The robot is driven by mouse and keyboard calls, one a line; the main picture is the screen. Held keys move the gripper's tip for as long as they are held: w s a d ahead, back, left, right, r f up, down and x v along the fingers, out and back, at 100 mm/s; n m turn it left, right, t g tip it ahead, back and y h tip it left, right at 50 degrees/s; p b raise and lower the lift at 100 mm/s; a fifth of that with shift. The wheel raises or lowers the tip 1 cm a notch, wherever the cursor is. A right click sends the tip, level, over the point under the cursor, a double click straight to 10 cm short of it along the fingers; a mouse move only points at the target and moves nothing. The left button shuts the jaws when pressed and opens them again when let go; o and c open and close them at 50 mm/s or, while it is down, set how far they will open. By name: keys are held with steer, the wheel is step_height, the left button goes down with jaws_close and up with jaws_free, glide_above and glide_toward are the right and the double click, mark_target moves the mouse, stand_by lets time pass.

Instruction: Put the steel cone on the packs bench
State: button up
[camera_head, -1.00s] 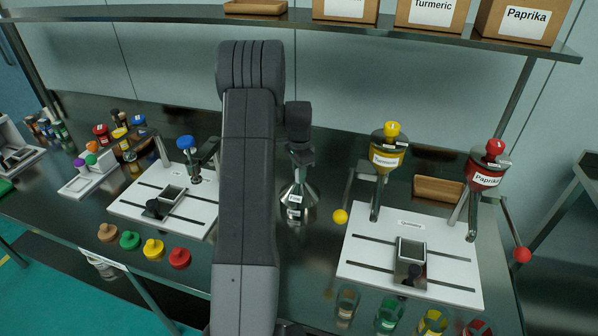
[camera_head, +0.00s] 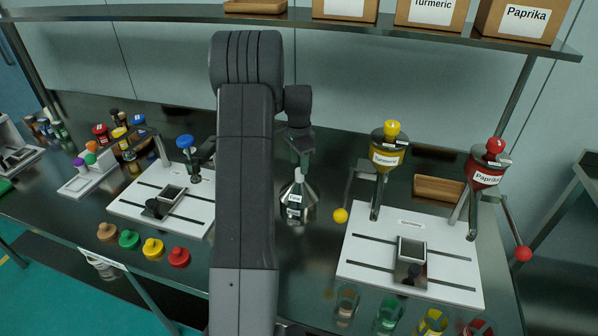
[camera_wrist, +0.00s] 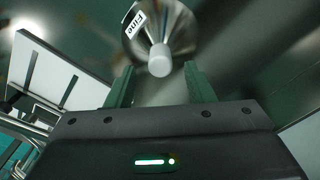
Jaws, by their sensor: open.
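The steel cone (camera_head: 298,203) stands upright on the dark steel bench between two white boards, with a white label on its side and a pale knob on top. In the wrist view the cone (camera_wrist: 178,22) is at the top centre, its white knob pointing toward me. My gripper (camera_head: 301,160) is just above the knob in the head view. In the wrist view my gripper (camera_wrist: 160,75) is open, its green fingers apart on either side below the knob, and nothing is held. I cannot tell from the pictures which bench surface is the packs bench.
Yellow (camera_head: 388,155) and red (camera_head: 485,170) hoppers stand at the right white board (camera_head: 365,262). A blue-topped dispenser (camera_head: 187,146) is at the left board (camera_head: 125,208). Coloured caps and jars line the front. Boxes sit on the shelf (camera_head: 300,20) above.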

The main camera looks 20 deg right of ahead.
step_height(320, 180, up, 8)
